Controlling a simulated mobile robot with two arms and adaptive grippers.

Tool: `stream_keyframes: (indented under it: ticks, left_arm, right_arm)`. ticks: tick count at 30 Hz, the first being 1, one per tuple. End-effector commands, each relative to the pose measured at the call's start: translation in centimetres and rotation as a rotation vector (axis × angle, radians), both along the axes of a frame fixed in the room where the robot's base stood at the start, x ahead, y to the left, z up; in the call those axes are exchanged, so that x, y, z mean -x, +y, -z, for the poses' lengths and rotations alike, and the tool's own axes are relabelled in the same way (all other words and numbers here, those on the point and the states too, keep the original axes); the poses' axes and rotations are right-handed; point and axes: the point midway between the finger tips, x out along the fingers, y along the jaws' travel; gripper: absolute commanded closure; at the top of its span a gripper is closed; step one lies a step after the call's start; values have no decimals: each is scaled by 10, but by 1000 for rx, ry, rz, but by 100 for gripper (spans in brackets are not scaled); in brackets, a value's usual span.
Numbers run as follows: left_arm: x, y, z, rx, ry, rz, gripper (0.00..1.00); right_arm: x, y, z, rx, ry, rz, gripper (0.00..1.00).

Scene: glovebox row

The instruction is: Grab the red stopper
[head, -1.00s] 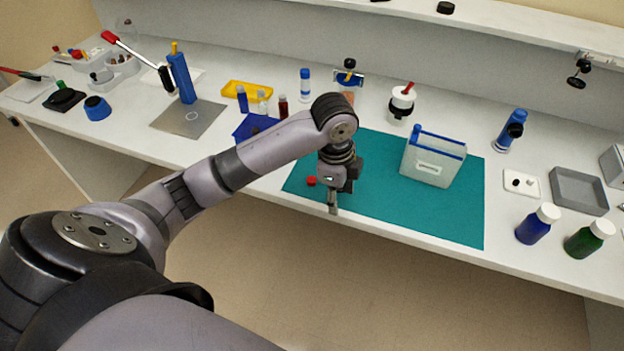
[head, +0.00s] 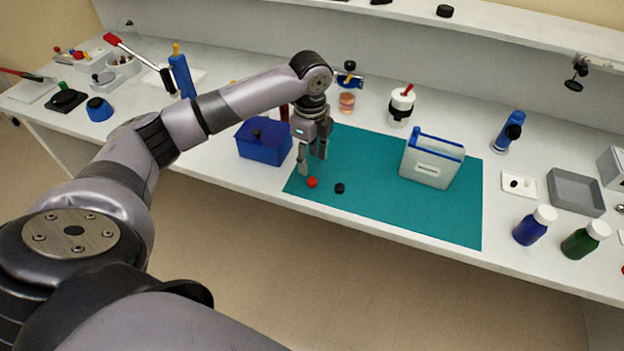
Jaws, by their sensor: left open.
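The red stopper (head: 312,183) is a small red piece on the teal mat (head: 390,211), near the mat's left front edge. My left gripper (head: 313,166) points down just above and behind the red stopper. Its two fingers are apart with nothing between them. I cannot tell exactly how high the fingertips are above the mat. My right gripper is not in the picture.
A black stopper (head: 340,188) lies just right of the red one. A blue box (head: 263,146) stands left of the gripper. A white container with a blue top edge (head: 432,162) stands on the mat's right half. The mat's front middle is clear.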

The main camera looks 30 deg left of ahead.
Motion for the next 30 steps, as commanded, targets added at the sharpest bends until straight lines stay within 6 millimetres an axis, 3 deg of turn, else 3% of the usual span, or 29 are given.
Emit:
stream_keyframes:
  ticks: [10,18,26,30]
  left_arm:
    - [0,0,31,-1,3,-2,56]
    - [-2,-1,68,0,0,-1,56]
    - [-2,0,74,-1,-2,0,56]
    - [-2,0,73,-1,-2,0,63]
  right_arm:
    - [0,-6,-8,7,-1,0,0]
    - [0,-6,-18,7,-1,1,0]
    - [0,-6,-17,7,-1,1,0]
    - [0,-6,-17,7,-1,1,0]
